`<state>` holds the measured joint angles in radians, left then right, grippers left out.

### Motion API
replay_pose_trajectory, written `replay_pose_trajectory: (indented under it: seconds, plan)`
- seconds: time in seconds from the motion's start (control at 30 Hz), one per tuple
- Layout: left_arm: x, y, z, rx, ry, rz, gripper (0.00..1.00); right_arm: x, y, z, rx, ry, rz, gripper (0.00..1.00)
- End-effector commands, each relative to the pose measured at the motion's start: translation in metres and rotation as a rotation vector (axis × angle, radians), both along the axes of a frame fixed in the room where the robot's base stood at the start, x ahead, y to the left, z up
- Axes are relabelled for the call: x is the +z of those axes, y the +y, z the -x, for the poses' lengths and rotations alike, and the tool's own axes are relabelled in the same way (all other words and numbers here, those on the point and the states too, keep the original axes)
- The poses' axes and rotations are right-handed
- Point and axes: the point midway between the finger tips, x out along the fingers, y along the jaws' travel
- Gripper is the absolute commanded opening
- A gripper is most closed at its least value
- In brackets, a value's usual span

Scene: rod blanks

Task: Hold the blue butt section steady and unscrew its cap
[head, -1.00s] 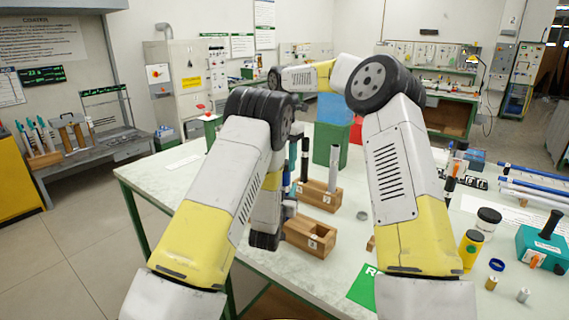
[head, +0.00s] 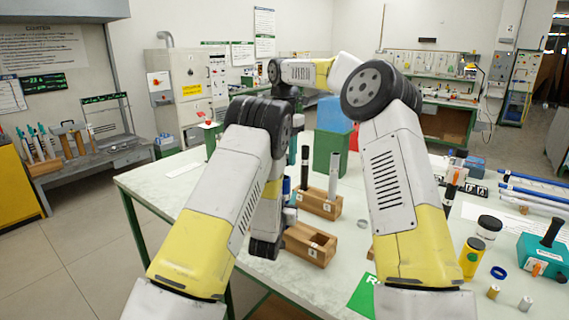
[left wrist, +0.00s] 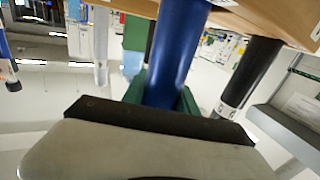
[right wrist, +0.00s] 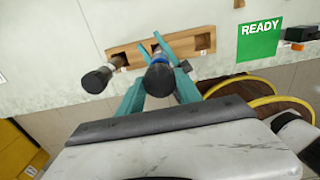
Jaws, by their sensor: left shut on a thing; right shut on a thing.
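The blue butt section stands upright by the wooden rack (head: 320,204), mostly hidden by my arms in the head view. Its blue tube (left wrist: 178,50) fills the middle of the left wrist view, with my left gripper (left wrist: 163,97) shut around it. In the right wrist view the dark round cap (right wrist: 160,80) is seen from above. My right gripper (right wrist: 158,72), with teal fingers, is shut on it from both sides. Whether the cap has turned or lifted cannot be told. Both grippers are largely hidden in the head view.
A black section (head: 305,165) and a grey tube (head: 334,175) stand close to the blue section. A second wooden block (head: 310,250) is nearer.

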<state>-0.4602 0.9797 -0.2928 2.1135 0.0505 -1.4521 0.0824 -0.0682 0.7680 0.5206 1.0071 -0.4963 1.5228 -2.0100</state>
Motion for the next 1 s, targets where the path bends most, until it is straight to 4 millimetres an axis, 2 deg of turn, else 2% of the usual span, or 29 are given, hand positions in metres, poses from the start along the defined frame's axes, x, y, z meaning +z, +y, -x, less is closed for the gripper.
replay_pose_trajectory:
  seconds: [0.27, 0.3, 0.43, 0.77, 0.87, 1.0]
  plan:
    - [0.0, 0.0, 0.0, 0.0, 0.001, 0.0, 0.0, 0.005, 0.0, 0.0, 0.001, 0.001, -0.001, 0.0]
    - [0.0, 0.0, 0.0, 0.0, 0.001, 0.0, 0.37, 0.005, 0.0, 0.0, 0.001, 0.001, -0.001, 0.0]
    - [0.0, 0.0, 0.0, 0.0, 0.001, 0.0, 0.6, 0.005, 0.0, 0.0, 0.001, 0.001, -0.001, 0.0]
    - [0.0, 0.001, 0.002, 0.0, 0.001, 0.0, 0.6, 0.005, 0.0, 0.0, 0.001, 0.001, -0.001, 0.0]
    - [-0.001, 0.003, 0.01, 0.0, 0.002, 0.0, 0.6, 0.005, 0.0, 0.0, 0.001, 0.001, -0.001, 0.0]
    - [-0.001, 0.009, 0.035, 0.001, 0.004, 0.0, 0.6, 0.005, 0.0, 0.0, 0.001, 0.001, -0.001, 0.0]
